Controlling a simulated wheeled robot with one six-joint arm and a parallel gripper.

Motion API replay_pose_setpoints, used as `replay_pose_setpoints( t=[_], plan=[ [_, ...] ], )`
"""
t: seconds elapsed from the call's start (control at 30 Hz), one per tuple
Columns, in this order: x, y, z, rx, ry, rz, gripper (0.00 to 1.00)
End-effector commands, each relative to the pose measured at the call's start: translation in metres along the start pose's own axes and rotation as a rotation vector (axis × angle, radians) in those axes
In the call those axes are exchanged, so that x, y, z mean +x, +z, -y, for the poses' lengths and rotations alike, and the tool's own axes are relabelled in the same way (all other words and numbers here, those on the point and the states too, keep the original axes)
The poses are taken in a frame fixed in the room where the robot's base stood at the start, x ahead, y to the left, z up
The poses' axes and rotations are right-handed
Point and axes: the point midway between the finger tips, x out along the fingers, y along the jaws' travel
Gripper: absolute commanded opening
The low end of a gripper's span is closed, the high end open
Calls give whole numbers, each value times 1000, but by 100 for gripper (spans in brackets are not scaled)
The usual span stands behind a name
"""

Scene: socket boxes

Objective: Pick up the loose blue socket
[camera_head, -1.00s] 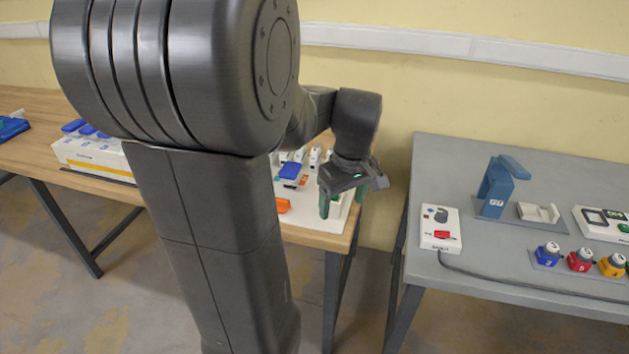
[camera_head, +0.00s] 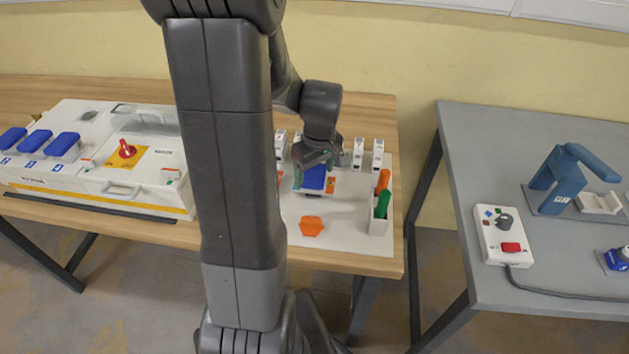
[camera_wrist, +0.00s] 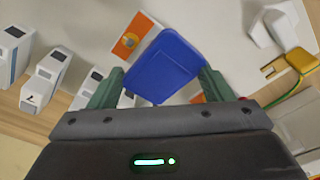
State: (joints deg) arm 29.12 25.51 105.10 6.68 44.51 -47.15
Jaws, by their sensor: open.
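The loose blue socket (camera_head: 314,179) is at the white board on the wooden table, partly hidden by my gripper in the head view. In the wrist view the blue socket (camera_wrist: 164,62) is tilted in the picture and lies between and just beyond the fingertips. My gripper (camera_head: 315,172) is over the socket, pointing down. In the wrist view my gripper (camera_wrist: 159,84) is open, with one green finger on each side of the blue piece. I cannot tell whether the fingers touch it.
A white box (camera_head: 185,203) with several blue sockets and a red knob stands left. On the white board (camera_head: 345,252) are an orange piece (camera_head: 312,226), white modules (camera_head: 378,154) and a holder with orange and green cylinders (camera_head: 382,190). A grey table (camera_head: 460,180) stands right, across a gap.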

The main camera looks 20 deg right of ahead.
Motion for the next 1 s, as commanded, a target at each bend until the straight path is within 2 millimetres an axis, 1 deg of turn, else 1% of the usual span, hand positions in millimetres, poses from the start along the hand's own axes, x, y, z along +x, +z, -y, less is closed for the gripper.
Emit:
replay_pose_setpoints(
  t=[0.03,0.13,0.37,0.47,0.6,0.63,0.87,0.97,1.0],
  plan=[
    [6,1,1,0,-2,2,73],
    [11,0,0,0,-1,1,73],
    [12,0,0,0,0,0,73],
    [12,0,0,0,0,0,55],
    [11,0,0,0,0,0,28],
    [11,0,0,0,0,0,24],
    [10,0,0,0,1,-1,24],
    [4,-1,0,-1,2,-3,24],
    [0,-2,0,-1,3,-4,24]
  ],
)
